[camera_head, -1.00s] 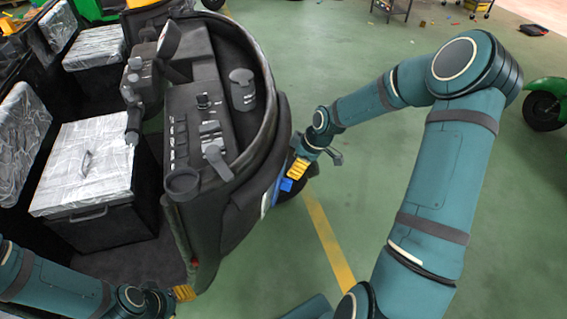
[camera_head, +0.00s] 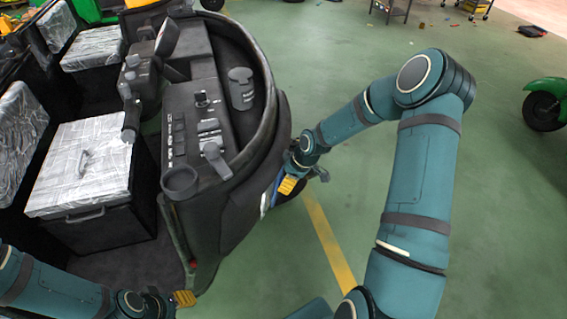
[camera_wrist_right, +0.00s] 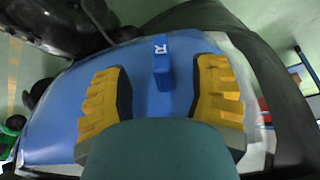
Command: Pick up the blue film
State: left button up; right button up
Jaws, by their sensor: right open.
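The blue film (camera_wrist_right: 60,125) covers a curved panel on the outside of the dark vehicle and fills much of the right wrist view. A raised blue tab marked "R" (camera_wrist_right: 162,65) stands up from it. My right gripper (camera_wrist_right: 162,95) is open, its two yellow fingers on either side of the tab, with gaps on both sides. In the head view my right gripper (camera_head: 289,184) is at the vehicle's right side, and only a thin strip of the film (camera_head: 275,191) shows beside it. My left gripper (camera_head: 184,298) is at the bottom left, mostly hidden; its opening is unclear.
The dark vehicle body with its control console (camera_head: 195,120) stands at centre left. A white-topped box (camera_head: 85,165) is left of it. The green floor (camera_head: 480,210) is clear to the right, with a green vehicle's wheel (camera_head: 544,110) at the edge.

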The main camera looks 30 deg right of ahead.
grip_shut()
jog(key=shift+s+d+r, duration=0.25)
jog(key=shift+r, duration=0.15)
pick_arm(q)
notch_tip(320, 180, up, 12)
jog(key=w+p, duration=0.1)
jog(key=p, duration=1)
jog(key=shift+w+a+r+t+p, duration=0.2)
jog(key=shift+w+a+t+p, duration=0.1)
jog(key=shift+w+a, duration=0.05)
pick_arm(e)
jog(key=s+d+r, duration=1.1)
jog(key=r, duration=0.2)
jog(key=shift+s+r, duration=0.3)
jog(key=shift+r, duration=0.05)
